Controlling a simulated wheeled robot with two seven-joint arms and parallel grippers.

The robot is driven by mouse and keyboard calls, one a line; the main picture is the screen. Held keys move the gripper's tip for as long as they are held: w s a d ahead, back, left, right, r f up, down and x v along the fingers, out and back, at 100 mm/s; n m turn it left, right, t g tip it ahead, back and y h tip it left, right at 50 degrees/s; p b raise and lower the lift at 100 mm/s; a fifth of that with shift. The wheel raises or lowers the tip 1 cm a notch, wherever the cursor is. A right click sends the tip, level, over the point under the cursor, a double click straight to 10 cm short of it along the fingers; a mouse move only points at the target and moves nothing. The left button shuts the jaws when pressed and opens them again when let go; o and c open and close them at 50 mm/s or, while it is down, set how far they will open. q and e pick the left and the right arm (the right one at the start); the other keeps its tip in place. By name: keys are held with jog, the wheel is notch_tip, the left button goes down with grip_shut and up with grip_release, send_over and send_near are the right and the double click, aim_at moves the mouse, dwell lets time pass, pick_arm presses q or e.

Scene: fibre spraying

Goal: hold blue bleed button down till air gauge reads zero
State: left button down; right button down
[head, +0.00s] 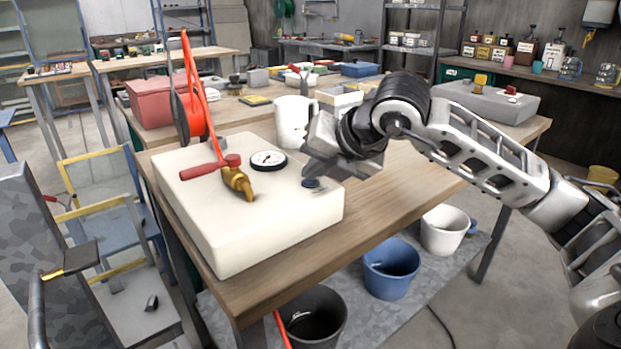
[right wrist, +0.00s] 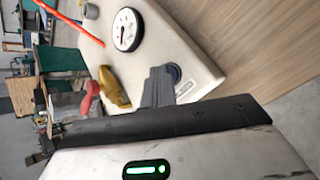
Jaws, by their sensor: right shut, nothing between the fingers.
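The cream box (head: 215,230) sits on the near wooden table and carries the white-faced air gauge (head: 268,160), a brass valve (head: 238,182) and a red handle (head: 210,168). The gauge also shows in the right wrist view (right wrist: 127,29), but its reading is too small to tell. The bleed button (head: 311,184) is a small dark round part on the box's right side; in the wrist view it looks bluish (right wrist: 176,72). My right gripper (head: 313,172) is shut and empty, its fingertips right at the button. Whether they press it is hidden. My left gripper is not in view.
A red hose (head: 195,75) rises from the box's back. Blue (head: 390,268), white (head: 444,230) and dark (head: 313,318) buckets stand below the table. Bare tabletop lies right of the box.

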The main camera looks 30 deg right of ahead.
aim_at(315, 184)
jog(key=shift+r+p, duration=0.5)
jog(key=shift+r, duration=0.3)
jog(key=shift+r+p, duration=1.9)
jog(key=shift+r, duration=0.7)
jog(key=shift+f, duration=0.1)
